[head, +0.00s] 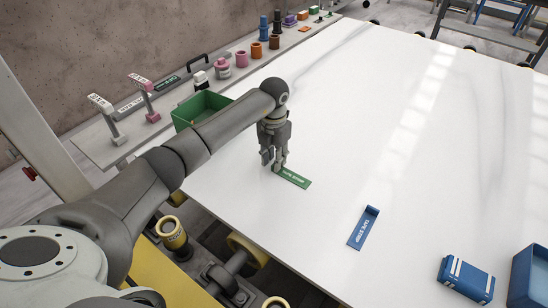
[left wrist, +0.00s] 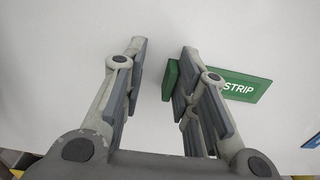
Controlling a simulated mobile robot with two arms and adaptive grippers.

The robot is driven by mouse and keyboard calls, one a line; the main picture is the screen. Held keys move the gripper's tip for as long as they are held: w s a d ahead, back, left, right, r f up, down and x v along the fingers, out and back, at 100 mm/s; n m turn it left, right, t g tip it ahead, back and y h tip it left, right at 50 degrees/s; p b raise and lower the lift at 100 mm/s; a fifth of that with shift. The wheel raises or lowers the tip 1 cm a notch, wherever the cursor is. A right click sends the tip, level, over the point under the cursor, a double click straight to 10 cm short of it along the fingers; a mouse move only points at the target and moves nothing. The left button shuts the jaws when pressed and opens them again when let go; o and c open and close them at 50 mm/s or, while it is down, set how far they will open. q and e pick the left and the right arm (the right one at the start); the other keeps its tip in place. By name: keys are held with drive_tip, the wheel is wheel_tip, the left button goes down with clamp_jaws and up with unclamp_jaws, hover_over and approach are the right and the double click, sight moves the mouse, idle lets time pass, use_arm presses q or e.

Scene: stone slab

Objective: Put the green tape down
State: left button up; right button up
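The green tape (head: 295,179) is a flat strip with white lettering, and it appears to lie on the white slab. Its near end is partly hidden by my left gripper (head: 272,167), which points down at that end. In the left wrist view the green tape (left wrist: 245,88) runs off to the right behind the right-hand finger. Its raised end tab shows just inside that finger. My left gripper (left wrist: 160,75) is open, with a clear gap between its fingers, and the other finger is apart from the tape. My right gripper is not in view.
A blue tape strip (head: 363,228) lies on the slab (head: 345,120) to the right. A blue box (head: 466,278) and a blue bin (head: 530,280) are at the lower right. A green bin (head: 200,108) and several small items stand along the wall side. The slab's middle is clear.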

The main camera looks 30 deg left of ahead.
use_arm(q)
wheel_tip(320, 180, up, 12)
drive_tip(key=b, duration=0.1)
drive_tip(key=shift+r+b, duration=0.15)
drive_tip(key=shift+b, duration=0.2)
idle(0.4)
